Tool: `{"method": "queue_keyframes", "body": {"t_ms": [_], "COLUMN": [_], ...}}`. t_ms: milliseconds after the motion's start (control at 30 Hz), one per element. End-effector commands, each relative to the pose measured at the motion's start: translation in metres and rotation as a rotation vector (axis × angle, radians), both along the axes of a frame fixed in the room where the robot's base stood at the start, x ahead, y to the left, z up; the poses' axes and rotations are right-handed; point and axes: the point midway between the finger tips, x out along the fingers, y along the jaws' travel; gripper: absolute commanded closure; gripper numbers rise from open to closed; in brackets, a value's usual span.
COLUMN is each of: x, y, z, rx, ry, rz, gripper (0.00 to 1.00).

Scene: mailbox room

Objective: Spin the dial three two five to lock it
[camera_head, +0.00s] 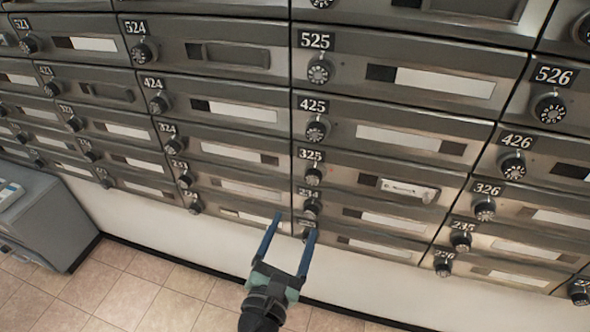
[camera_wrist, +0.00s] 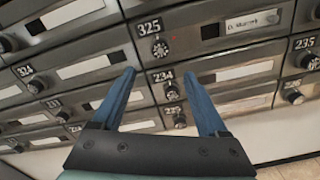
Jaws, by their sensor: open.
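The dial of mailbox 325 (camera_head: 313,177) is a small round black knob under the 325 label. It also shows in the wrist view (camera_wrist: 160,49), up and ahead of my fingertips. Box 325's door (camera_head: 352,179) is closed and carries a white name label (camera_head: 409,190). My gripper (camera_head: 293,225) is open and empty, with two blue fingers pointing at the mailbox wall, below the 325 dial and near the lower dials. In the wrist view my gripper (camera_wrist: 160,88) has its fingers spread wide, and the 234 dial (camera_wrist: 171,92) shows between them. The 325 dial is not touched.
Rows of grey mailboxes with similar dials surround it, such as the 425 dial (camera_head: 316,131) above and the 326 dial (camera_head: 485,209) to the right. A grey cabinet (camera_head: 42,213) stands at the left. The tiled floor (camera_head: 122,298) is clear below.

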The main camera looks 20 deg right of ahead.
Motion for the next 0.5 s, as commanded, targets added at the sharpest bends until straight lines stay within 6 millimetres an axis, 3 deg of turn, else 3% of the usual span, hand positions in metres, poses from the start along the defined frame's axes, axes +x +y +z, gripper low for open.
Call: {"method": "queue_keyframes", "body": {"t_ms": [167, 500], "x": [0.012, 0.068], "y": [-0.009, -0.047], "z": [-0.001, -0.001], "rx": [-0.01, -0.006], "ry": [0.005, 0.002], "rz": [-0.004, -0.003], "gripper": [0.23, 0.23]}}
